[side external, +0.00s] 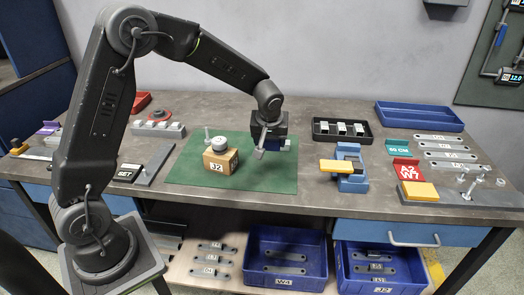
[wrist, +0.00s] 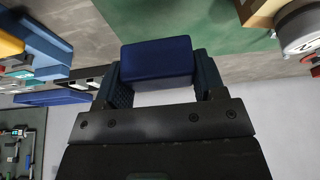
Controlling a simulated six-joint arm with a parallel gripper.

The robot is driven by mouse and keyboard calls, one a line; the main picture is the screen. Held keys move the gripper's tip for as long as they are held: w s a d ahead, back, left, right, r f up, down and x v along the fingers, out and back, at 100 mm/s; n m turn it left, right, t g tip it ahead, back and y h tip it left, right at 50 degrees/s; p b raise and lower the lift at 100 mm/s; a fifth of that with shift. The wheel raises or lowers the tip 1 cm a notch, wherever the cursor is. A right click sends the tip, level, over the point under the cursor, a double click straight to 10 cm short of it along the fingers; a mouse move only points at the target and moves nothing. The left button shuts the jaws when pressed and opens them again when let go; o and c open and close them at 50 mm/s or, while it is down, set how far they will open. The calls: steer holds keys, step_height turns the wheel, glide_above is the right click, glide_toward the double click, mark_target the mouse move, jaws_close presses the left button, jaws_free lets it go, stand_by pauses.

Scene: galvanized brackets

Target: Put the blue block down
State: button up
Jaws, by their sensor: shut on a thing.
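The blue block (wrist: 157,58) is dark blue and sits between the two fingers of my gripper (wrist: 158,72) in the wrist view. The fingers press on its left and right sides. In the side view my gripper (side external: 270,142) points down over the back right part of the green mat (side external: 235,184).
A blue fixture with a yellow piece (side external: 351,182) stands right of the mat. A black tray with light blocks (side external: 341,139) lies behind it. An empty blue tray (side external: 418,121) is at the back right. The mat's front and right areas are clear.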

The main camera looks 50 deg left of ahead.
steer(key=s+a+r+n+g, duration=0.1)
steer(key=s+a+n, duration=0.15)
steer(key=a, duration=1.05)
steer(key=s+a+r+n, duration=0.15)
steer(key=s+a, duration=0.25)
steer(key=a, duration=0.8)
glide_above(242, 140)
steer(key=d, duration=0.1)
steer(key=shift+y, duration=0.4)
steer(key=f, duration=0.8)
steer(key=shift+s+d, duration=0.15)
steer(key=shift+s, duration=0.25)
steer(key=shift+f, duration=1.95)
steer(key=shift+f, duration=0.1)
steer(key=o, duration=1)
